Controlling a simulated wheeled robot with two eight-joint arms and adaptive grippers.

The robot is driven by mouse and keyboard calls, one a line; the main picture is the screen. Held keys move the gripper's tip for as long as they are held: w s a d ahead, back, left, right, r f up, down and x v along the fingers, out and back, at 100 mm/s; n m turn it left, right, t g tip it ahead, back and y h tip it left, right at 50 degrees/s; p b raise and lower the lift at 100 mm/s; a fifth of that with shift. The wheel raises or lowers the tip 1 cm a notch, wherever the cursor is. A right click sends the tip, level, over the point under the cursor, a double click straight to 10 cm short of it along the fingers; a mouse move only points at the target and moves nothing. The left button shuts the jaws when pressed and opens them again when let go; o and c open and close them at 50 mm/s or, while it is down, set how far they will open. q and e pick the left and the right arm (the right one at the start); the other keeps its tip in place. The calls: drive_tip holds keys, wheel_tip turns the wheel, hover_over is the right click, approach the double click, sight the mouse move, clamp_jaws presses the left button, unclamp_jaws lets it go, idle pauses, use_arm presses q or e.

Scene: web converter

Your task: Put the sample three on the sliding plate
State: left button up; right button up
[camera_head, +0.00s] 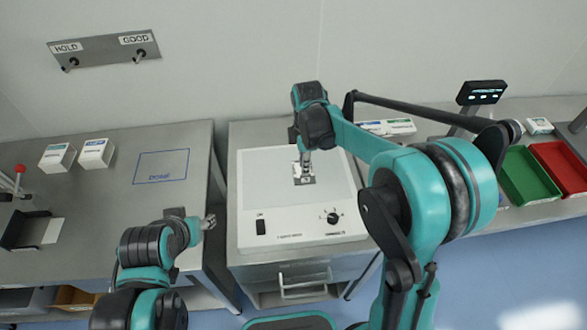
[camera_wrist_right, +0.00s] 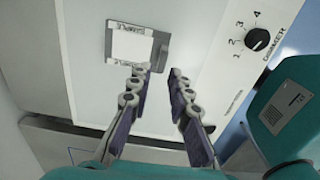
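A white square piece (camera_wrist_right: 132,46) with small print lies on a grey metal plate (camera_wrist_right: 163,48) set in the top of the white machine. I take it for the sample on the sliding plate, but cannot read its number. In the head view the plate (camera_head: 305,181) is partly hidden under my right gripper (camera_head: 304,163). The right wrist view shows my right gripper (camera_wrist_right: 160,74) open and empty, its fingertips apart and beside the plate, not around the white piece. My left gripper (camera_head: 209,222) is left of the machine, too small to judge.
The white machine (camera_head: 262,190) has a knob (camera_head: 331,217) and a switch (camera_head: 261,227) at its front. White boxes (camera_head: 96,152) and a blue outlined area (camera_head: 162,165) are on the left table. Green (camera_head: 528,176) and red (camera_head: 562,166) bins stand right.

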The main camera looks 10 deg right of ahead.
sight(306, 177)
drive_tip(key=f, duration=0.2)
drive_tip(key=f+b, duration=0.1)
drive_tip(key=f, duration=0.3)
drive_tip(key=shift+s+d+f+b, duration=0.1)
drive_tip(key=shift+s+d+b, duration=0.05)
drive_tip(key=shift+d+b, duration=0.15)
clamp_jaws()
